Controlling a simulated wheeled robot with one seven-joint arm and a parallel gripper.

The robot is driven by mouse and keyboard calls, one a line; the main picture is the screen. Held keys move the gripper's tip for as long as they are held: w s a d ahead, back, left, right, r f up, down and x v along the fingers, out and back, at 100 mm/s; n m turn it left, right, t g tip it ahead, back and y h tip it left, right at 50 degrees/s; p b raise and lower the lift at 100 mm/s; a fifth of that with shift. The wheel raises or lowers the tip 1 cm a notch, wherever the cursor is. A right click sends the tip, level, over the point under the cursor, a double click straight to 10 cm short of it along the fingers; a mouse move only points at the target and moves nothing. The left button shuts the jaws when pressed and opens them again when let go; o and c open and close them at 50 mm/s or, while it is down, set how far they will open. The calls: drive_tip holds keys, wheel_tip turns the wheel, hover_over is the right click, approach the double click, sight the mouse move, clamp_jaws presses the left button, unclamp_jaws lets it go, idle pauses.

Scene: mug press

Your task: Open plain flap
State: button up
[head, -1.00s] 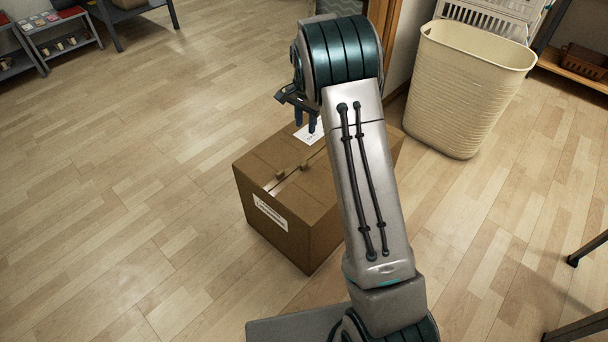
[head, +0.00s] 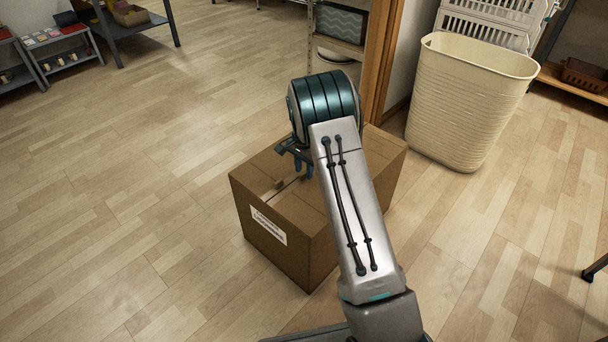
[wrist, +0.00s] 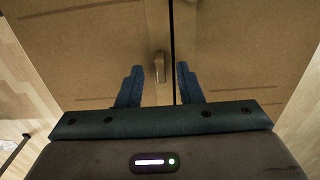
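A closed brown cardboard box (head: 290,235) stands on the floor in the head view, with a seam between its two top flaps. The near-left flap (head: 262,170) shows no marking and has a small raised tab (head: 279,183) by the seam. My gripper (head: 297,156) is over the box top, pointing down. In the wrist view its two blue fingers are apart, one each side of a tab (wrist: 159,67) just left of the seam. My gripper (wrist: 160,70) is open; I cannot tell whether it touches the tab. My arm hides part of the other flap.
A tall cream basket (head: 465,105) stands right of the box, beside a wooden door frame (head: 379,60). Shelves (head: 340,30) stand behind. The floor (head: 120,220) left of the box is clear. A white printed label (head: 268,226) is on the box's front side.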

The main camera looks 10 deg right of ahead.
drive_tip(key=shift+f, duration=0.55)
clamp_jaws()
drive_tip(key=shift+r, duration=0.1)
